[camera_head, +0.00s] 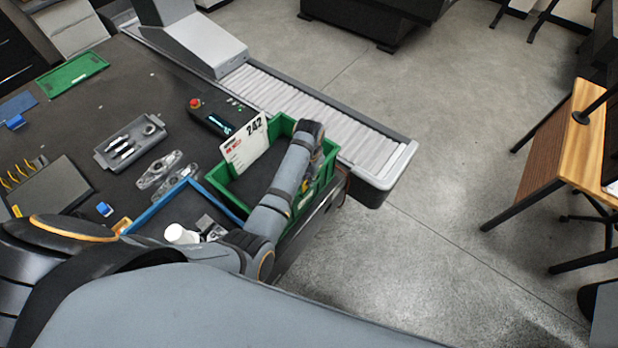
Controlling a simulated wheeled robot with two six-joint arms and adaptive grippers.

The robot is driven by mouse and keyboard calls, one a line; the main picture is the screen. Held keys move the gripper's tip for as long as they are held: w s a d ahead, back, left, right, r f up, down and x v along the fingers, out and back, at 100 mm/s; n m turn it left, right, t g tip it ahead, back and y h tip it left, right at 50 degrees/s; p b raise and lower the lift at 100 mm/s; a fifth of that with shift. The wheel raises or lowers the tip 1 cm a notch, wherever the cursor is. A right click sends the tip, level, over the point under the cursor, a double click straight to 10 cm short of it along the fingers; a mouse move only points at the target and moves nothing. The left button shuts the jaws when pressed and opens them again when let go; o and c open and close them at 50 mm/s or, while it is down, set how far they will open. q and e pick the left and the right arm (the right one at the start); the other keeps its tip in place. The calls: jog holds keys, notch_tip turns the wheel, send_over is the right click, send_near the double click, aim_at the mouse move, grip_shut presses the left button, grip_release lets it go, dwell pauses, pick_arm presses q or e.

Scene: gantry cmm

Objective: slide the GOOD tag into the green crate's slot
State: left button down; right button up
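The green crate (222,183) stands at the right end of the dark bench. A white card (245,145) with a black "242" and smaller red print stands upright at its back left side; I cannot read the red print. No tag that I can read as GOOD shows, and I cannot make out the crate's slot. My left arm reaches across the crate. My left gripper (314,160) is at the crate's right end, small and dark, partly hidden by the wrist; its fingers and anything in them cannot be made out. My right gripper is not in view.
A blue-rimmed tray (172,208) with a white bottle (181,234) lies left of the crate. A roller conveyor (315,115) runs behind.

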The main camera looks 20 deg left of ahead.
pick_arm(q)
jog(key=shift+f, duration=0.25)
jog(key=shift+f, duration=0.3)
jog(key=c, duration=1.4)
grip_release()
jog(key=shift+c, duration=0.2)
jog(key=shift+o, duration=0.3)
jog(key=shift+o, duration=0.9)
jog(key=shift+r, duration=0.1)
